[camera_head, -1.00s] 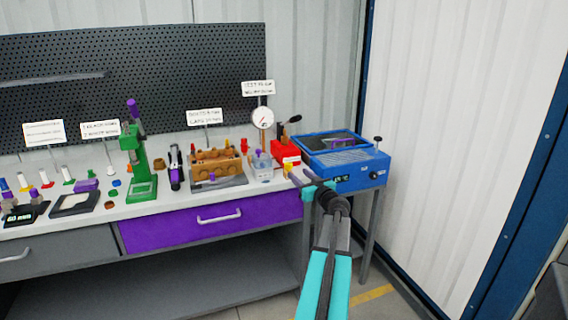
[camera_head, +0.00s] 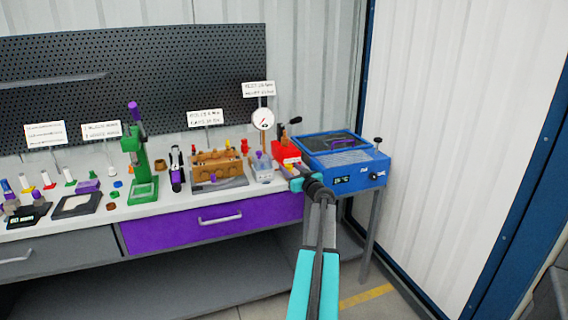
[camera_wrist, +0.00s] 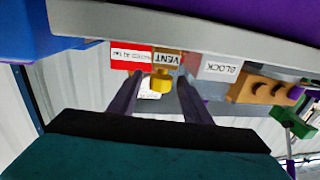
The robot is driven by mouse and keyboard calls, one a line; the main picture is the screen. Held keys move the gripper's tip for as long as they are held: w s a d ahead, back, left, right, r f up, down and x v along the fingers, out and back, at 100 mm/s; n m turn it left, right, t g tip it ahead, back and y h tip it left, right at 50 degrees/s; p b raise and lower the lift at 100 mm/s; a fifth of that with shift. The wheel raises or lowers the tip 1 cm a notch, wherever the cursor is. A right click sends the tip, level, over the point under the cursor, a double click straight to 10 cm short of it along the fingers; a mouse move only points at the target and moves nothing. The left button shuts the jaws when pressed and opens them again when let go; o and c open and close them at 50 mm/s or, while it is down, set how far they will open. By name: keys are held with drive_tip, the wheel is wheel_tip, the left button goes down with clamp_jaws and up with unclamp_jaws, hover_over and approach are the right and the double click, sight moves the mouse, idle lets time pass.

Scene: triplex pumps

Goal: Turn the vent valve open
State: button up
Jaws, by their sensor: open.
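The vent valve shows in the wrist view as a yellow knob (camera_wrist: 160,82) beside an orange label reading VENT (camera_wrist: 166,58). My gripper (camera_wrist: 151,80) is open, with one dark finger on each side of the knob. A gap shows between the knob and each finger, so it is not gripped. In the head view my gripper (camera_head: 296,180) is at the bench's front right edge, below the red pump unit (camera_head: 286,152). The valve is too small and too covered by my gripper to make out clearly there.
The blue bath (camera_head: 345,165) stands close on the right of my gripper. A dial gauge (camera_head: 263,119) and a clear container (camera_head: 262,172) stand left of it. The floor before the bench is clear.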

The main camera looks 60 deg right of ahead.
drive_tip(key=shift+p+x, duration=0.6)
drive_tip(key=shift+x, duration=2.2)
drive_tip(key=c, duration=1)
drive_tip(key=shift+c, duration=0.2)
drive_tip(key=b, duration=0.3)
drive_tip(key=shift+f+n+y, duration=0.1)
drive_tip(key=shift+n+y, duration=0.2)
drive_tip(key=shift+y, duration=0.1)
drive_tip(key=y+b, duration=0.1)
drive_tip(key=b, duration=0.1)
drive_tip(key=n+t+b, duration=0.1)
drive_tip(key=b, duration=0.2)
drive_tip(key=shift+w+a+y, duration=0.1)
drive_tip(key=shift+a+y, duration=0.1)
drive_tip(key=shift+y, duration=0.2)
drive_tip(key=o, duration=1)
drive_tip(key=shift+o, duration=0.2)
